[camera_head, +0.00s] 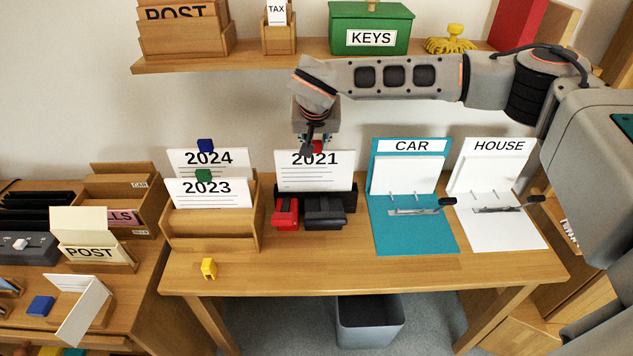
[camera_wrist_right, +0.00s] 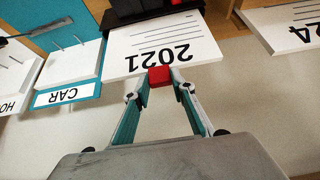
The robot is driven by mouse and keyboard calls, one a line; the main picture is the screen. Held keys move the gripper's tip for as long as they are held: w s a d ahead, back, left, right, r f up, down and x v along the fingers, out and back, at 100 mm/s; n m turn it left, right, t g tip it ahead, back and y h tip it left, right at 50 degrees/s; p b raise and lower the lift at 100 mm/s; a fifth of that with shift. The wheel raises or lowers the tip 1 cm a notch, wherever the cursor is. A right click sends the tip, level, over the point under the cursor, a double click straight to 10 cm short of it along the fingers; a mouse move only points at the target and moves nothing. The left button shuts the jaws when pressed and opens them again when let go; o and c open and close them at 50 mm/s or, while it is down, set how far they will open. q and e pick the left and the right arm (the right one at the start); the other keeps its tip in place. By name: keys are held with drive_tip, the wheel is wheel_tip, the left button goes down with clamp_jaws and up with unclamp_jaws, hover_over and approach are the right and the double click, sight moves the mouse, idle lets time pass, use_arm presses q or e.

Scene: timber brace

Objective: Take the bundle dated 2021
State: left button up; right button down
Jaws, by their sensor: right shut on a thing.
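The bundle dated 2021 (camera_head: 314,177) is a white sheaf with a red clip on its top edge. It stands upright behind a red punch (camera_head: 286,212) and a black punch (camera_head: 325,212). My right gripper (camera_head: 316,145) comes from above and is shut on the red clip (camera_wrist_right: 160,78). In the right wrist view the bundle (camera_wrist_right: 165,45) hangs straight out from the fingertips. Whether its lower edge rests in the black holder (camera_head: 350,200) I cannot tell. My left gripper is out of view.
Bundles 2024 (camera_head: 235,163) and 2023 (camera_head: 210,193) stand in a wooden rack (camera_head: 215,233) at left. A teal CAR binder (camera_head: 410,235) and a white HOUSE binder (camera_head: 505,230) lie open at right. A yellow clip (camera_head: 209,268) lies in front. The desk's front middle is clear.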

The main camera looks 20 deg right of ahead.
drive_tip(key=shift+r+p, duration=1.35)
drive_tip(key=shift+r, duration=1.6)
